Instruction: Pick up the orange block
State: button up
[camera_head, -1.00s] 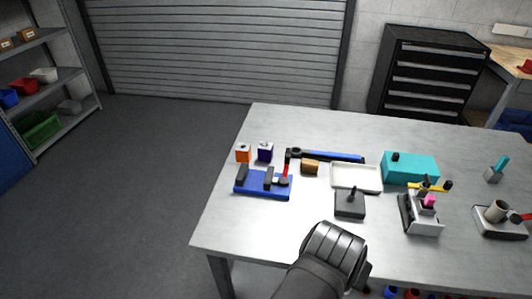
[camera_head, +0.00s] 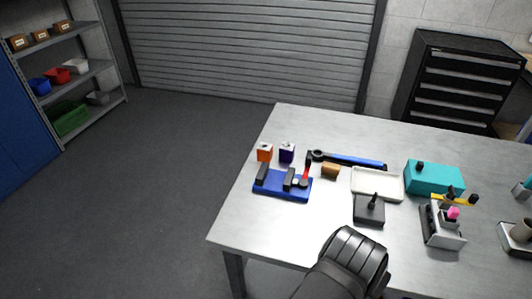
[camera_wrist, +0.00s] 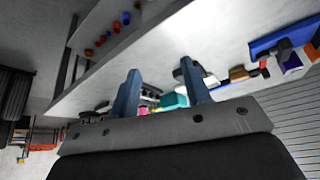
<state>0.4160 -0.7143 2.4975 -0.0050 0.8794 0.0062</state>
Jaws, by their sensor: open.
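The orange block (camera_head: 265,153) stands upright near the left back part of the table, just left of a dark purple block (camera_head: 287,153). It has a pale top with a dark spot. It sits behind the blue fixture (camera_head: 268,189). A small bit of orange shows at the right edge in the wrist view (camera_wrist: 311,52). My gripper (camera_wrist: 160,90) shows two blue-grey fingers, apart and with nothing held between them. In the head view my dark arm is at the table's front edge, well away from the orange block; the fingers are hidden there.
A blue-handled wrench (camera_head: 348,160), a tan block (camera_head: 331,171), a white tray (camera_head: 377,184) and a dark block with a post (camera_head: 369,211) lie to the right. A teal box (camera_head: 434,177) stands farther right. The table's left front area is clear.

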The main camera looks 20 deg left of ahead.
jog(key=shift+o, duration=0.3)
jog(key=w+d+r+m+y, duration=0.1)
jog(key=w+r+m, duration=0.3)
jog(key=w, duration=0.4)
jog(key=shift+d+r+m+t, duration=0.25)
jog(key=shift+d+m+t, duration=0.15)
jog(key=shift+m, duration=0.1)
jog(key=w+d+r+m+y, duration=0.2)
jog(key=w+m, duration=0.7)
jog(key=w, duration=0.7)
jog(key=g+y, duration=0.5)
jog(key=g, duration=0.1)
send_near(267, 146)
jog(key=f, duration=0.1)
jog(key=shift+n, duration=0.3)
jog(key=shift+x, duration=4.65)
jog(key=shift+s+a+r, duration=0.1)
jog(key=shift+a, duration=0.05)
jog(key=shift+c, duration=0.2)
